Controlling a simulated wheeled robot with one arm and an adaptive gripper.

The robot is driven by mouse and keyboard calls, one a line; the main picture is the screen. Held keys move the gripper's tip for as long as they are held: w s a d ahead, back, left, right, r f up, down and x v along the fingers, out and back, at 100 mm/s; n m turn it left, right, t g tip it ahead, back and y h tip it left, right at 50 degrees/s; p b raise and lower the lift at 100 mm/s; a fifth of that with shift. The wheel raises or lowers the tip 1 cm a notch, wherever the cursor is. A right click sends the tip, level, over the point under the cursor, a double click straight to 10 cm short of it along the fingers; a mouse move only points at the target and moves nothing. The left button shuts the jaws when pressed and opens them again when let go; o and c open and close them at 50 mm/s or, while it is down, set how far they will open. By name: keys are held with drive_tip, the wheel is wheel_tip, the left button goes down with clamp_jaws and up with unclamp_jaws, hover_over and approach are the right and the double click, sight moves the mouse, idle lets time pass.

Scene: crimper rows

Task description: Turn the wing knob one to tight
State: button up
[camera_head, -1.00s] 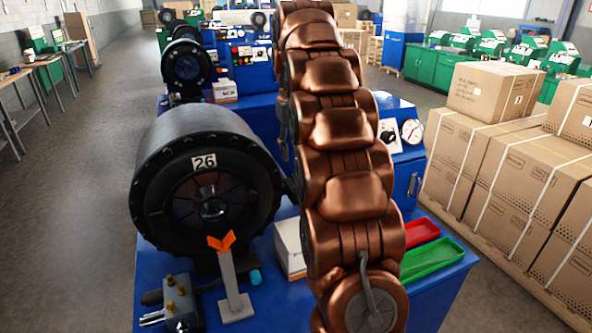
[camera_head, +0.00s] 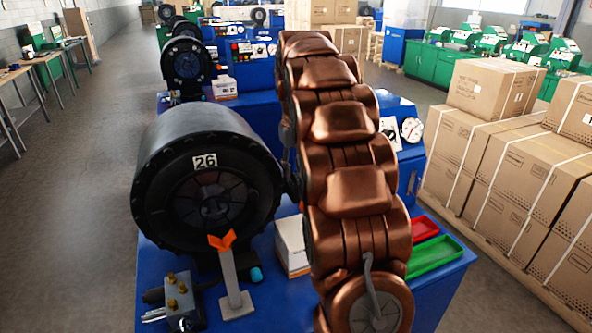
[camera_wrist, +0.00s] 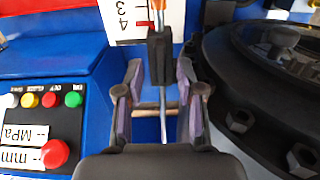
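My gripper (camera_wrist: 161,72) shows in the wrist view with its two fingers apart. A narrow black upright piece (camera_wrist: 160,58) lies in line with the gap, around or just past the fingertips; contact cannot be told. A thin metal rod (camera_wrist: 163,102) runs below it, and an orange tip shows above. I cannot tell for sure whether this black piece is the wing knob. In the head view my gripper is hidden behind my copper arm. The black crimper (camera_head: 205,190) marked 26 stands left of the arm, with an orange V-shaped piece (camera_head: 222,240) on a grey post before it.
In the wrist view, a button panel (camera_wrist: 40,130) is left and the black crimper ring (camera_wrist: 225,75) close right. A white number card (camera_wrist: 128,20) is ahead. In the head view, red (camera_head: 424,229) and green (camera_head: 434,257) trays and stacked cartons (camera_head: 530,190) are right.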

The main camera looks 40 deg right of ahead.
drive_tip(key=shift+f, duration=0.7)
clamp_jaws()
